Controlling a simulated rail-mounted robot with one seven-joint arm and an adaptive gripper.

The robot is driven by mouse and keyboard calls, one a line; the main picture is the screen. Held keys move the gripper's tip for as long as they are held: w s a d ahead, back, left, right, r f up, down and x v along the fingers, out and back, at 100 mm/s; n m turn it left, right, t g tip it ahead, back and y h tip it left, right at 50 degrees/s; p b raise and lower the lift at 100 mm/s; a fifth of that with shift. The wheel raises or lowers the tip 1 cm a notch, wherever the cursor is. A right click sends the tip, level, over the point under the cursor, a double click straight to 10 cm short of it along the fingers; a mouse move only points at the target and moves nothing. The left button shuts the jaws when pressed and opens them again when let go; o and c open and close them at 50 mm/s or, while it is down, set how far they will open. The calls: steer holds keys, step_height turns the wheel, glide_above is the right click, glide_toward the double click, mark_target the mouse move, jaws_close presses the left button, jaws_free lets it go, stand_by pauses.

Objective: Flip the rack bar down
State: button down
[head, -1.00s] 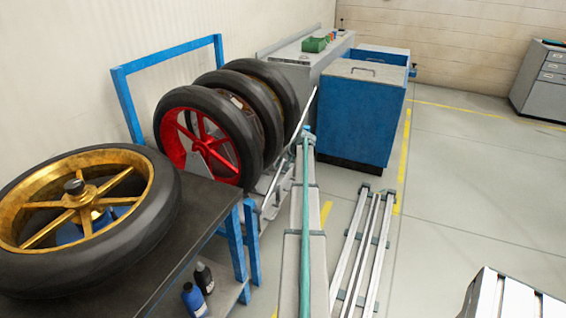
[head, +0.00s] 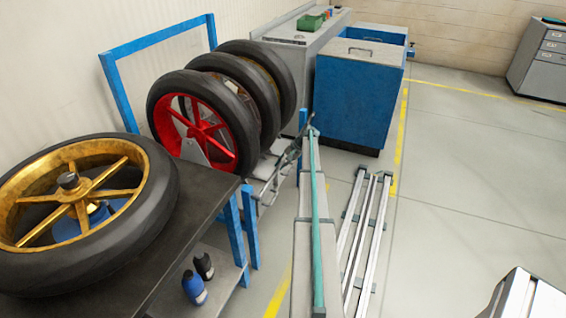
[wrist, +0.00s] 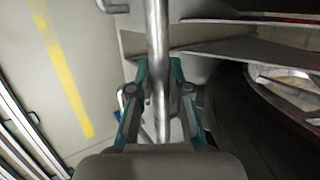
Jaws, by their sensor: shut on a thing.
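The rack bar (wrist: 157,28) is a bare metal rod that runs down the middle of the wrist view. My gripper (wrist: 159,75) is shut on it, with one teal-edged finger on each side. In the head view my arm reaches away from me to the metal wheel rack (head: 268,183), right of the wheels. There the gripper end is small and dark, and the bar is partly lost among the rack's metal parts. The bar's exact tilt is hard to tell.
A red-rimmed wheel (head: 205,128) and two more tyres stand in the rack. A gold-rimmed wheel (head: 95,190) lies on the dark bench (head: 190,225). A blue cabinet (head: 355,100) stands beyond my arm. Metal rails (head: 365,225) lie on the floor; open floor is to their right.

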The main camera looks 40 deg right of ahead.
steer(key=shift+f, duration=0.2)
steer(key=c, duration=1.1)
jaws_free()
steer(key=shift+f, duration=0.1)
steer(key=shift+r, duration=0.2)
steer(key=shift+s+d+r, duration=0.15)
steer(key=shift+r, duration=0.1)
steer(key=v, duration=1.1)
